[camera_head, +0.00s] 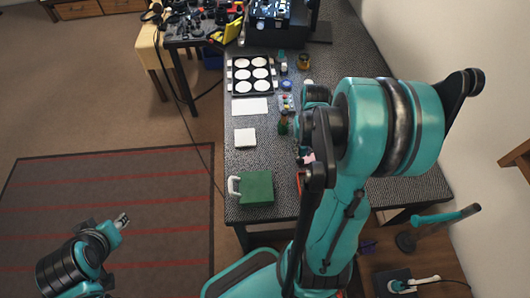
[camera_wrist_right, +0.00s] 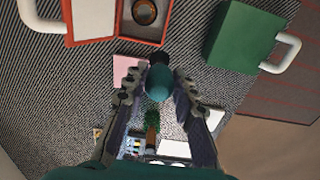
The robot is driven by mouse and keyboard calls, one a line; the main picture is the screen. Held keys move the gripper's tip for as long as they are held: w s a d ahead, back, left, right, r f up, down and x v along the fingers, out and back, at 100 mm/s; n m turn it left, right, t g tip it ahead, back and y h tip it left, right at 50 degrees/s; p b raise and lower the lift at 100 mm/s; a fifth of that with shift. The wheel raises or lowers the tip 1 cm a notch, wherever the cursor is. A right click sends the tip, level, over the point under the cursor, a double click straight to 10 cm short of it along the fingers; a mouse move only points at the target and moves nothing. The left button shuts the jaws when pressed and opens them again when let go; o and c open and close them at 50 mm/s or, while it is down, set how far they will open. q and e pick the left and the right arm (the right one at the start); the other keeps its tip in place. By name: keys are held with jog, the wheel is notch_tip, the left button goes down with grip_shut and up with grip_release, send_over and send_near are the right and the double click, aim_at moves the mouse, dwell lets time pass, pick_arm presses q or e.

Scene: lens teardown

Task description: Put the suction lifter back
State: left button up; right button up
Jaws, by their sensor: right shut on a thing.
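The suction lifter (camera_wrist_right: 158,82) has a teal body and a dark end in the right wrist view. My right gripper (camera_wrist_right: 157,100) is shut on it, with one finger on each side. The lifter is over the table, near the edge of a pink cloth (camera_wrist_right: 126,70); whether it touches anything is unclear. In the head view my right arm hides most of this gripper and the lifter. My left gripper (camera_head: 122,221) is off the table at lower left, over the floor, and its jaws are too small to read.
A red box (camera_wrist_right: 118,28) with a round lens lies near the lifter. A green case (camera_head: 257,187) sits at the table's near edge. A white pad (camera_head: 245,137), a white sheet (camera_head: 250,106) and a black tray (camera_head: 231,77) of white discs line the left side. A green brush (camera_wrist_right: 152,122) stands nearby.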

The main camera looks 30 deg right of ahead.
jog(key=w+a+f+b, duration=0.1)
jog(key=w+f, duration=0.2)
jog(key=w+f+b, duration=0.2)
jog(key=w+f, duration=0.2)
jog(key=w+a+f+b, duration=0.1)
jog(key=w+f+b, duration=0.1)
jog(key=w+f, duration=0.2)
jog(key=shift+w+a, duration=0.15)
jog(key=shift+a, duration=0.15)
jog(key=o, duration=0.7)
jog(key=shift+f, duration=0.15)
jog(key=shift+c, duration=0.2)
jog(key=o, duration=0.4)
